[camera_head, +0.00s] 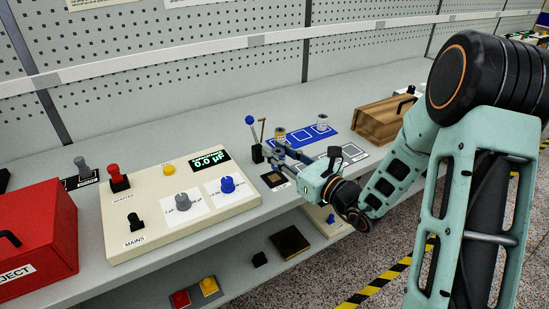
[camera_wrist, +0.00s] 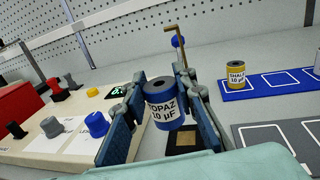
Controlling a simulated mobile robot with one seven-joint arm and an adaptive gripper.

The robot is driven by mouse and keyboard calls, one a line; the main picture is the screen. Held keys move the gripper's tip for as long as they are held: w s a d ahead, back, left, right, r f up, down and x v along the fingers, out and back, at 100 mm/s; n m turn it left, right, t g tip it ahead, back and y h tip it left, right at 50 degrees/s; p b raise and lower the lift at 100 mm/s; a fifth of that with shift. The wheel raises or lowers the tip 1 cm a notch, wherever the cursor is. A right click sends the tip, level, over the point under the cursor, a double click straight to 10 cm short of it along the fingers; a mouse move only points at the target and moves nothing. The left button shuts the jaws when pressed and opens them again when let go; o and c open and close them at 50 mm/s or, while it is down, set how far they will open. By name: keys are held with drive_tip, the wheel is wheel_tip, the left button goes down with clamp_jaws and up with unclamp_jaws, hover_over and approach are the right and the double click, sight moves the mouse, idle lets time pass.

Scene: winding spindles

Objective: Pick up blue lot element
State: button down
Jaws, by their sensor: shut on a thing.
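The blue lot element (camera_wrist: 164,110) is a blue cylinder with a dark hole in its top and a white label reading "TOPAZ 10 µF". It stands roughly upright between the fingers of my gripper (camera_wrist: 163,112) in the wrist view. My gripper is shut on it, with one finger on each side. In the head view my gripper (camera_head: 281,157) reaches in from the right, over the bench beside the cream panel, and mostly hides the element. I cannot tell how high the element is above the bench.
A black pad with a tan square (camera_wrist: 186,141) lies close by. A yellow element (camera_wrist: 236,77) stands on the blue mat (camera_wrist: 268,85), and a white one (camera_head: 322,122) stands on it too. A crank post, a blue-knobbed lever (camera_head: 251,122) and the cream panel (camera_head: 150,237) are left.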

drive_tip(key=s+d+r+b, duration=0.3)
drive_tip(key=s+r, duration=0.2)
drive_tip(key=s, duration=0.3)
drive_tip(key=shift+s, duration=0.4)
drive_tip(key=w+d+f+n+g+y+b, duration=0.1)
drive_tip(key=d+f+b, duration=0.2)
drive_tip(key=d+f, duration=0.5)
drive_tip(key=d+f+n+g+y+b, duration=0.15)
drive_tip(key=d+f, duration=0.35)
drive_tip(key=f, duration=0.5)
wheel_tip(320, 180, up, 16)
drive_tip(key=m+t+h+p, duration=0.5)
drive_tip(key=h+p, duration=0.1)
drive_tip(key=p, duration=1.5)
drive_tip(key=shift+w+d+m+p, duration=0.15)
drive_tip(key=shift+m+p, duration=0.2)
drive_tip(key=shift+w+d+r+t+h, duration=0.1)
drive_tip(key=shift+t+h, duration=0.15)
